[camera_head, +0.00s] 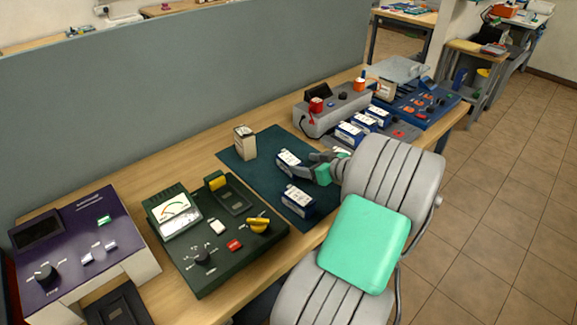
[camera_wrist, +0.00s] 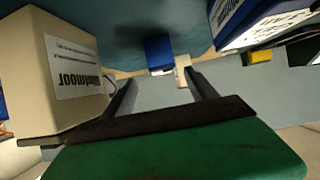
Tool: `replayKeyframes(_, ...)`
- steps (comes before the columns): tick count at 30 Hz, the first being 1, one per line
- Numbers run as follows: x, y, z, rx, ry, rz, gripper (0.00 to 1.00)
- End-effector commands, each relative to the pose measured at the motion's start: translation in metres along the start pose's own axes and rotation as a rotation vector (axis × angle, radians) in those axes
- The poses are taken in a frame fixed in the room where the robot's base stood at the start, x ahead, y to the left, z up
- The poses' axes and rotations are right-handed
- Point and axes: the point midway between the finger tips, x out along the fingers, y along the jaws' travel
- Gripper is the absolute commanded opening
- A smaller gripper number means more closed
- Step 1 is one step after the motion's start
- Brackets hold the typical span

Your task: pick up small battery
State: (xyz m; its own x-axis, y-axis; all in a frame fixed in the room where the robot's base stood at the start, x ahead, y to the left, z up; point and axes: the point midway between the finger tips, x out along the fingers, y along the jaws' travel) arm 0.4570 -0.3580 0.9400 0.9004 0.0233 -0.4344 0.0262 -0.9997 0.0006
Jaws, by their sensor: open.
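Several box batteries stand on or around the dark teal mat (camera_head: 240,168). A blue battery with a white label (camera_head: 288,162) stands near the mat's middle, and a second blue one (camera_head: 298,200) is nearer the front edge. A beige battery (camera_head: 245,142) stands at the back left; a beige labelled box (camera_wrist: 60,65) is large at left in the wrist view. My gripper (camera_head: 312,156) is low, just right of the middle blue battery. In the wrist view its two dark fingers (camera_wrist: 160,86) are apart. A small blue block (camera_wrist: 158,54) shows beyond them; whether it is between them is unclear.
A dark green meter tester (camera_head: 215,235) and a purple device (camera_head: 75,245) fill the bench's left. A grey charger (camera_head: 330,112), several blue batteries (camera_head: 349,133) and a blue panel (camera_head: 415,103) stand at right. A blue-grey partition (camera_head: 180,80) runs behind.

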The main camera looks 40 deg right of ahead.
Motion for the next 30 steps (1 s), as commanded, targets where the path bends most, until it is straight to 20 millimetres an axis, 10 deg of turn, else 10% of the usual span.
replayKeyframes(10,0.058,-0.003,-0.009,-0.002,-0.002,-0.009,0.67)
replayKeyframes(18,0.063,-0.001,-0.007,-0.001,-0.001,-0.003,0.67)
replayKeyframes(30,0.062,0.0,-0.007,0.0,-0.001,-0.002,0.34)
